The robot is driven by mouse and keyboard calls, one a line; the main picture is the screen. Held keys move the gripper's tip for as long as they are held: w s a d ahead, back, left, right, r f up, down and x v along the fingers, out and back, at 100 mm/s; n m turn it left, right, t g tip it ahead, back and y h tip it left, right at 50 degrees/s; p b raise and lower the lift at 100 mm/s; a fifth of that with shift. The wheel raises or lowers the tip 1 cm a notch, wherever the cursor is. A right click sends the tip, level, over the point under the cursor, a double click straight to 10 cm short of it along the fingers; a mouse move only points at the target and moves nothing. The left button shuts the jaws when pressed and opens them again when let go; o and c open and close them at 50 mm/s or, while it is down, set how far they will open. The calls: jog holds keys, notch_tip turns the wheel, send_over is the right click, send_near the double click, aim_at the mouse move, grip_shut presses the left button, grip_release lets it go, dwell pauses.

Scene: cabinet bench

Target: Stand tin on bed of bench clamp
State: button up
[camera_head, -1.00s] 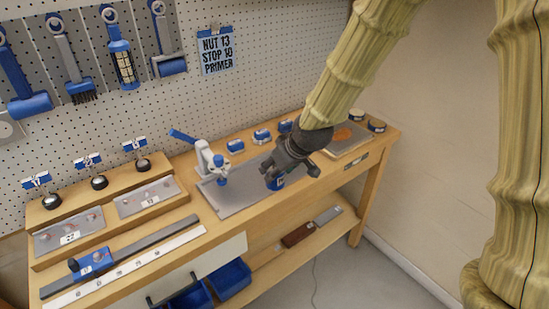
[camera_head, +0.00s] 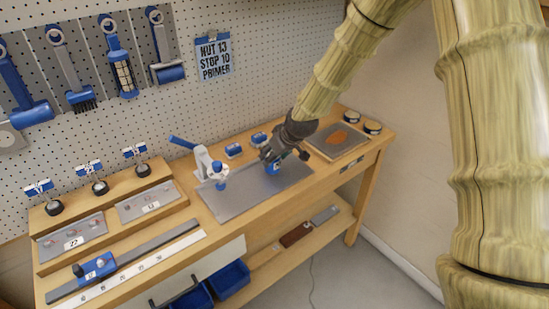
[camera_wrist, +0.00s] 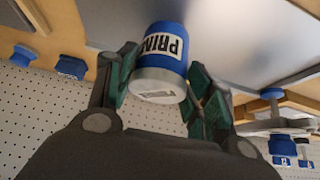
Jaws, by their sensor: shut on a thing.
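My gripper (camera_head: 274,165) is shut on a small blue tin, its fingers on either side of it. In the wrist view the blue tin (camera_wrist: 163,55) has a white label with the letters "PRIM" and a pale grey end facing the camera. The tin is over the grey metal plate (camera_head: 240,195); I cannot tell whether it touches. The bench clamp (camera_head: 211,170), white with a blue handle, stands at the plate's left end. It also shows at the right of the wrist view (camera_wrist: 275,122).
Blue-labelled tins (camera_head: 233,151) stand along the back of the bench, left of my gripper. Stepped trays (camera_head: 72,238) fill the left. Tools hang on the pegboard (camera_head: 275,40).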

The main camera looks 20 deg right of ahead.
jog(key=shift+f, duration=0.95)
jog(key=shift+f, duration=0.15)
jog(key=o, duration=1.2)
jog(key=shift+c, duration=0.2)
jog(key=shift+r, duration=0.2)
jog(key=b+v, duration=0.1)
jog(key=v, duration=1.1)
jog(key=shift+b, duration=0.3)
jog(key=shift+f, duration=0.1)
